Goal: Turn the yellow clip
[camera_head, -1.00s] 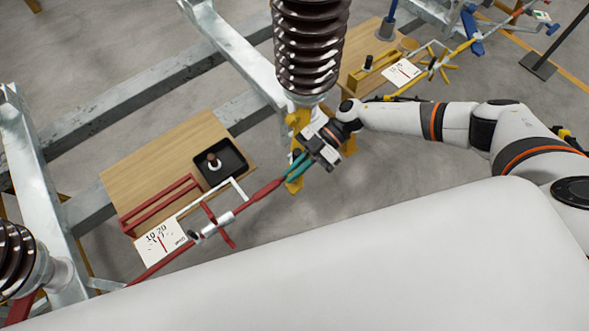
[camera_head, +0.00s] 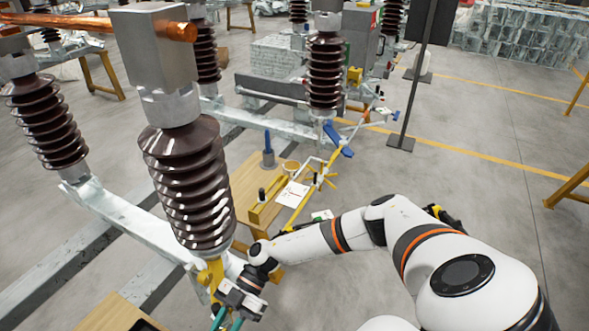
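A yellow rod (camera_head: 300,206) with a yellow cross-shaped clip or handle (camera_head: 322,177) runs beside the wooden table, beyond my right arm. A yellow bracket (camera_head: 212,274) sits below the near brown insulator. My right gripper (camera_head: 227,318) is beside this bracket at the bottom edge, with teal fingers pointing down. Its fingertips are partly cut off, so I cannot tell whether it is open or touching anything. It is well short of the cross-shaped clip. My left gripper is out of view.
The wooden table (camera_head: 244,185) carries a yellow holder (camera_head: 268,207), a white gauge card (camera_head: 292,194) and a blue-topped post (camera_head: 268,152). A large brown insulator (camera_head: 190,185) stands left of my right arm. A dark stand (camera_head: 400,142) is behind.

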